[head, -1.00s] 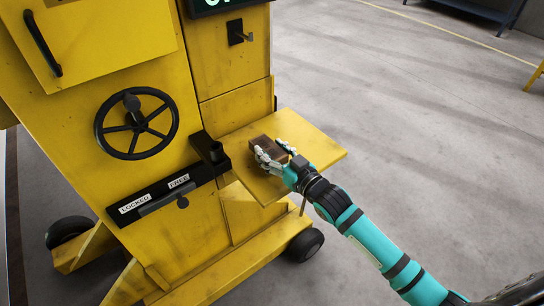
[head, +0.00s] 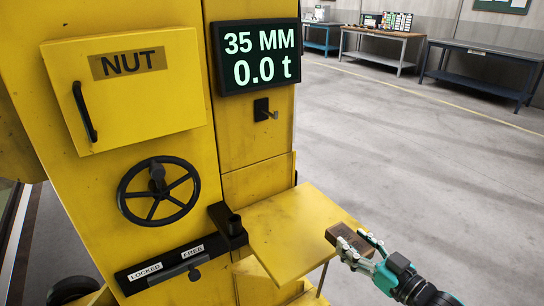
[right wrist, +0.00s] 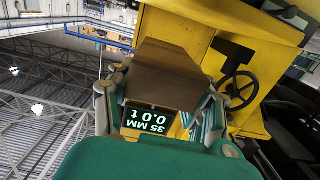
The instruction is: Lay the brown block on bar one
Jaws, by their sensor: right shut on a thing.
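The brown block (head: 345,236) is a small dark rectangular piece. In the head view it overlaps the right edge of the yellow shelf (head: 285,225); the gap below it is hard to judge. My right gripper (head: 357,248) is closed around the block from the right. In the right wrist view the block (right wrist: 165,75) sits between the fingers, its broad brown face filling the middle. My left gripper is out of view. I cannot pick out bar one in these frames.
The yellow machine (head: 245,130) carries a display (head: 257,57) reading 35 MM and 0.0 t, a black handwheel (head: 158,191), a NUT door (head: 125,90) and a LOCKED/FREE lever (head: 175,268). Workbenches (head: 485,62) stand far back. The floor to the right is clear.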

